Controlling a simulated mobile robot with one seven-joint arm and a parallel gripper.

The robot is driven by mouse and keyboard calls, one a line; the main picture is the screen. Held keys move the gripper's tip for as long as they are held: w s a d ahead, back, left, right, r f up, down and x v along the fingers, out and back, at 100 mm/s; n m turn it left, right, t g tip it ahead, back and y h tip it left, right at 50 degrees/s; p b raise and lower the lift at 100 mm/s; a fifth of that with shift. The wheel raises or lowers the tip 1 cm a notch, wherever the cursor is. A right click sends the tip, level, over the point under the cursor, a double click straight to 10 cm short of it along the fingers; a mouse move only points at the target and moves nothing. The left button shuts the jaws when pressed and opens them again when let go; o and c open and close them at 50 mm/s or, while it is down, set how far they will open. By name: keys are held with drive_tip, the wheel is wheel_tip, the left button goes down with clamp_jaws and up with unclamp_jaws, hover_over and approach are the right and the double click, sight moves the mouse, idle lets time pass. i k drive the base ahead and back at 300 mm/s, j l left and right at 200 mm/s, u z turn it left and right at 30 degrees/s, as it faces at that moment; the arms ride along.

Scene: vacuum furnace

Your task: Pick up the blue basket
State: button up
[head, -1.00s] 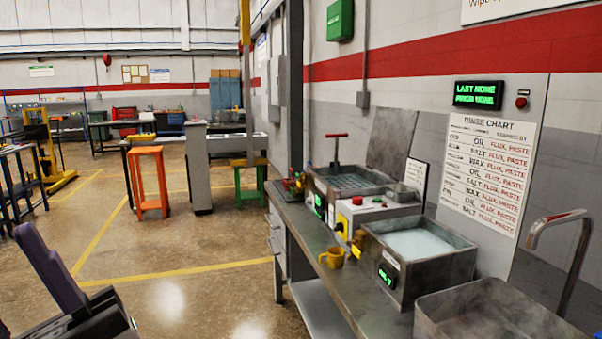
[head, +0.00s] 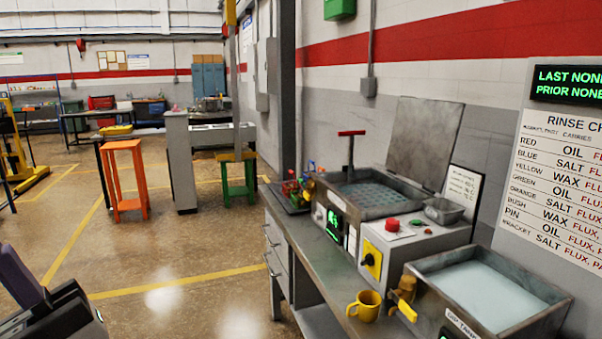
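A cluster of small red, green, yellow and blue items (head: 299,190) sits on a dark tray at the far left end of the bench. A bit of blue shows at its top, but it is too small to tell if this is the blue basket. Dark and purple-grey parts of my arm (head: 72,318) show at the lower left, far from the bench items. The fingertips cannot be made out there, nor whether my gripper holds anything.
The grey bench (head: 330,273) holds a tank with a red-handled rack (head: 351,150), a control box (head: 385,248), a yellow mug (head: 365,306) and a liquid-filled tank (head: 487,295). An orange stool (head: 126,180) stands farther back. The floor left of the bench is clear.

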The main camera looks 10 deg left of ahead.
sight(306, 177)
drive_tip(key=i+j, duration=0.55)
drive_tip(key=i, duration=0.15)
drive_tip(key=i+j+u, duration=0.1)
drive_tip(key=i+j, duration=0.45)
drive_tip(key=i+j+z, duration=0.15)
drive_tip(key=z, duration=0.2)
drive_tip(key=i+j+z, duration=0.2)
drive_tip(key=z, duration=0.15)
drive_tip(key=i+j+z, duration=0.1)
drive_tip(key=j, duration=0.25)
drive_tip(key=i+j+z, duration=0.15)
drive_tip(key=j, duration=0.2)
drive_tip(key=j+z, duration=0.1)
drive_tip(key=j, duration=0.25)
drive_tip(key=i+j, duration=0.1)
drive_tip(key=j, duration=0.3)
drive_tip(key=i+j, duration=0.15)
drive_tip(key=j, duration=0.25)
drive_tip(key=i+j+z, duration=0.1)
drive_tip(key=j, duration=0.3)
drive_tip(key=i+j, duration=0.1)
drive_tip(key=j, duration=0.35)
drive_tip(key=i+j, duration=0.1)
drive_tip(key=j, duration=0.3)
drive_tip(key=i+j, duration=0.25)
drive_tip(key=j, duration=0.2)
drive_tip(key=i+j, duration=0.25)
drive_tip(key=j, duration=0.15)
drive_tip(key=i+z, duration=0.05)
